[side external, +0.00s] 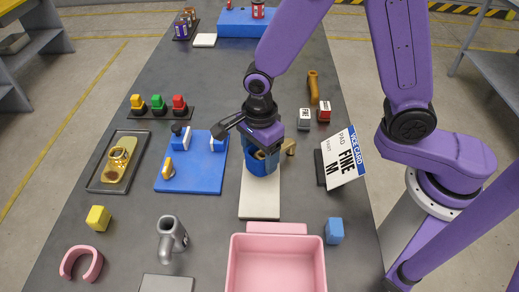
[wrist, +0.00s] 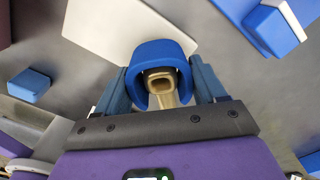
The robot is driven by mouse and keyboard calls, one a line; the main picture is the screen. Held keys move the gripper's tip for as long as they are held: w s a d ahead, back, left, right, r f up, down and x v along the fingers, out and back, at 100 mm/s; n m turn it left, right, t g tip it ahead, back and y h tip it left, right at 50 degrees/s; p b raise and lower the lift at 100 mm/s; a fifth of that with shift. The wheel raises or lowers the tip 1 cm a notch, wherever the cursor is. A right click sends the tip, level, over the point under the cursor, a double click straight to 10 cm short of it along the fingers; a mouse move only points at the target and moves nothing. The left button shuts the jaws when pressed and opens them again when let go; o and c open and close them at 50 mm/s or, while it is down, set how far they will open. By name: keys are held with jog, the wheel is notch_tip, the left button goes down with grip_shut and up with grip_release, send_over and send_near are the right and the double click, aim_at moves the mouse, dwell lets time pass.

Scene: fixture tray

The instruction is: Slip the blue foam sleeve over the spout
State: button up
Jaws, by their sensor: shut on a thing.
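The blue foam sleeve (side external: 262,168) is held between the fingers of my gripper (side external: 262,150), above the white plate (side external: 260,200). In the wrist view the sleeve (wrist: 160,47) is a thick blue ring between my gripper's two fingers (wrist: 161,70). The brass-coloured spout (wrist: 163,79) shows inside the ring, with its open mouth facing the camera. Blue foam passes over the top and both sides of the mouth. The lower side and how far the sleeve sits along the spout are unclear. In the side view my gripper hides much of the spout (side external: 290,147).
A blue board (side external: 190,181) with small fittings lies left of my gripper. A lettered sign (side external: 341,160) stands close on the right. A pink tray (side external: 277,228) and a blue cube (side external: 334,231) are in front. A grey pipe piece (side external: 171,236) stands front left.

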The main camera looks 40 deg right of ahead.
jog(key=o, duration=1)
jog(key=shift+r, duration=3.75)
jog(key=s+d+r+n, duration=0.1)
jog(key=s+d+n, duration=0.4)
jog(key=n, duration=0.5)
jog(key=s+d+r+n, duration=0.1)
jog(key=s+d+n, duration=0.4)
jog(key=n, duration=0.5)
jog(key=s+d+r+n, duration=0.2)
jog(key=s+d+n, duration=0.4)
jog(key=n, duration=0.4)
jog(key=shift+s+d+n, duration=0.1)
jog(key=shift+s+n, duration=0.2)
jog(key=shift+s, duration=0.3)
